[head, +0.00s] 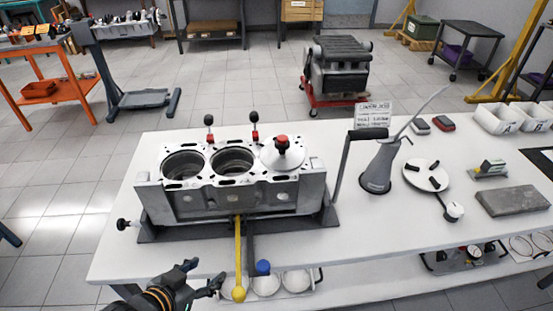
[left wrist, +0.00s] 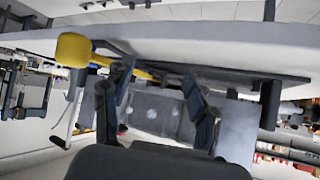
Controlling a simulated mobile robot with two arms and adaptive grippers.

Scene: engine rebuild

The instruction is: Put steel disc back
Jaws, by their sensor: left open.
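A pale round steel disc (head: 277,158) with a red-and-black knob (head: 282,143) lies on the right-hand bore of the grey engine block (head: 245,200). The other two bores (head: 232,161) are uncovered. My left gripper (head: 203,279) is open and empty in front of the table's front edge, below and left of the block, well apart from the disc. In the left wrist view its fingers (left wrist: 158,80) are spread, with the block (left wrist: 155,112) beyond them. The disc cannot be made out there. My right gripper does not show.
A yellow-knobbed lever (head: 238,250) juts forward from the block, close right of my left gripper; its knob shows in the left wrist view (left wrist: 73,50). A grey oil can (head: 378,165), white round plate (head: 427,177) and grey slab (head: 512,201) stand on the table's right.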

